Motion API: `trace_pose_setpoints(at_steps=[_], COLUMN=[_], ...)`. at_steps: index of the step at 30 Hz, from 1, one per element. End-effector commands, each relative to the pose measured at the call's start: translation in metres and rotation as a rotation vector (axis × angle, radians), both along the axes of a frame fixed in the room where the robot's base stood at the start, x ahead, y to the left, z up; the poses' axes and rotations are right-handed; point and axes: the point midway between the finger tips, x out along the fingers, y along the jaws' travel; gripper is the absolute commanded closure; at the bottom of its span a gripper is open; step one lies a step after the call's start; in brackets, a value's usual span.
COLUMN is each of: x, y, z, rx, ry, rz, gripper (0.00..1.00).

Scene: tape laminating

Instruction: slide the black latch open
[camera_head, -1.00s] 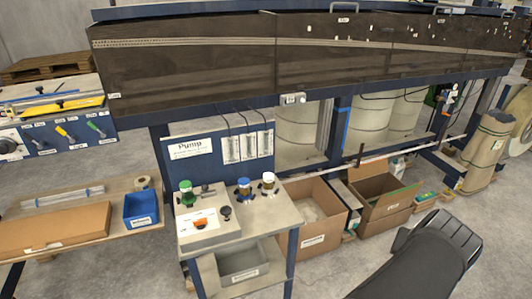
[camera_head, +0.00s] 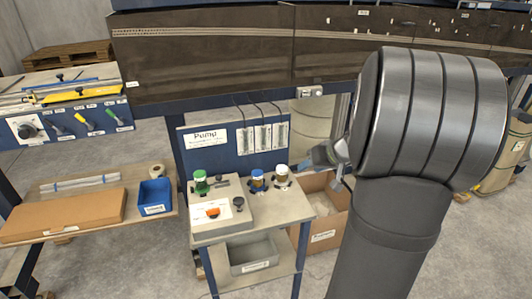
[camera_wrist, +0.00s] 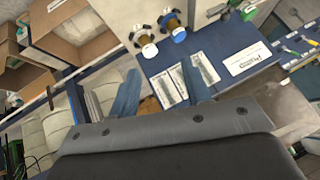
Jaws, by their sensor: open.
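At the left bench in the head view, a small black handle piece (camera_head: 60,77) sits on the rails beside a yellow bar; it may be the black latch, but it is too small to be sure. My gripper (camera_head: 309,163) is right of the pump stand, far from that bench, its fingers pointing left. In the wrist view my gripper (camera_wrist: 160,68) shows two blue-grey fingers spread apart with nothing between them. The pump panel and its gauges lie beyond the fingers.
A blue bin (camera_head: 155,197) and flat carton (camera_head: 62,217) lie on the left shelf. The dark long machine (camera_head: 205,50) spans above.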

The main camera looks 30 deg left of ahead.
Motion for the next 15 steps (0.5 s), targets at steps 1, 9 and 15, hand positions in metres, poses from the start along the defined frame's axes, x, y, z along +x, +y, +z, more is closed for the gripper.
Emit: trace_pose_setpoints(at_steps=[1, 9, 15], x=[0.001, -0.011, -0.018], y=[0.036, 0.167, 0.197], z=[-0.007, -0.026, -0.032], rx=[0.022, 0.126, 0.153], ry=[0.001, -0.021, -0.027], rz=[0.076, 0.342, 0.398], gripper=[0.56, 0.56, 0.56])
